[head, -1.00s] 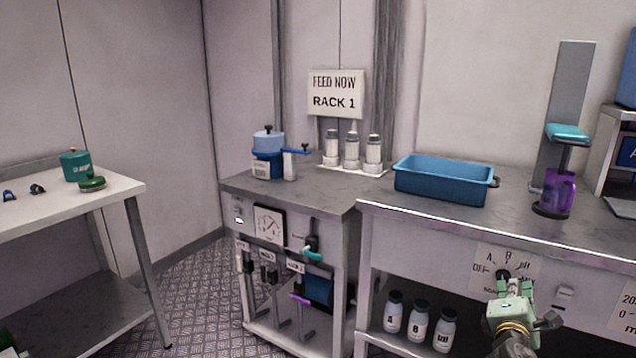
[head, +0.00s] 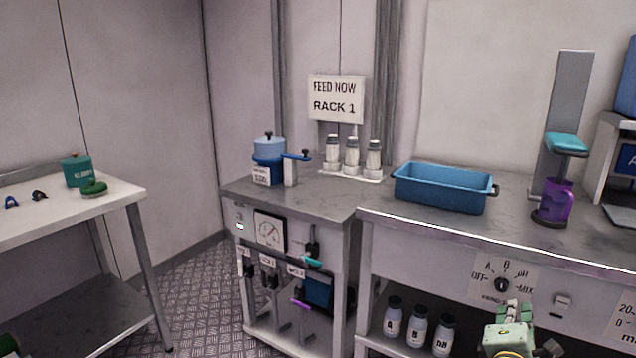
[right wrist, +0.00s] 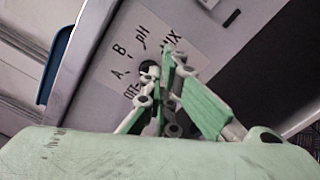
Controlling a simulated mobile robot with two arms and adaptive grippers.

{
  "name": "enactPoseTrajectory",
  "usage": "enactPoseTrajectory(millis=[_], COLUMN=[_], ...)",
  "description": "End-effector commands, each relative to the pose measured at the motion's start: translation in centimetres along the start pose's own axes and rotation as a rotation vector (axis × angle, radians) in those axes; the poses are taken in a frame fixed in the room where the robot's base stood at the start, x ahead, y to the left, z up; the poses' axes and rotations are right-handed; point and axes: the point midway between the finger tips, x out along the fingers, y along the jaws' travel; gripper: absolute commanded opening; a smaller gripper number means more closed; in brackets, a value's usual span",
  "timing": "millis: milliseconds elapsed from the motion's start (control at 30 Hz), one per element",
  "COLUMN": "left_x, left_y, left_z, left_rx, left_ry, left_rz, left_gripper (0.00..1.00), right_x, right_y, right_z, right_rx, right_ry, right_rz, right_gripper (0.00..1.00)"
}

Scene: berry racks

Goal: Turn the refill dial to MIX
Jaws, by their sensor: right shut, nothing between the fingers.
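The refill dial (head: 502,285) is a small black knob on a white label plate (head: 482,288) on the front of the right bench. The plate reads OFF, A, B, pH and MIX around the knob. Which mark the knob points to is too small to tell. My right gripper (head: 514,312) is shut and empty, just below and right of the dial in the head view. In the right wrist view the green fingers (right wrist: 172,98) are in front of the plate (right wrist: 118,62) and partly cover the dial and the MIX lettering. Whether they touch the knob cannot be told. My left gripper is not in view.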

Motion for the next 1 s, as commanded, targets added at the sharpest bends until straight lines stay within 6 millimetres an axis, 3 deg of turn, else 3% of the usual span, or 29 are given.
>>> enactPoseTrajectory(millis=[200,500,667,900,1000], left_x=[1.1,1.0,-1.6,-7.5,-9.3], left_y=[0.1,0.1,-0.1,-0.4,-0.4], left_z=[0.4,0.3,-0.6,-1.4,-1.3], left_rx=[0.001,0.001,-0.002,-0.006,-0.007], left_ry=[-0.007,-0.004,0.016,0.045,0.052], left_rz=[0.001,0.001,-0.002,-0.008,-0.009], left_gripper=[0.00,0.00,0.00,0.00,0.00], right_x=[-0.9,-0.9,-1.0,-1.4,-1.7], right_y=[0.0,0.0,0.2,0.2,0.0], right_z=[0.1,-0.1,-0.8,-0.9,-0.7], right_rx=[0.000,0.031,0.279,0.806,0.948], right_ry=[-0.001,0.001,0.012,0.011,0.004], right_rz=[-0.001,-0.001,-0.010,-0.010,-0.005], right_gripper=[0.00,0.00,0.00,0.00,0.00])
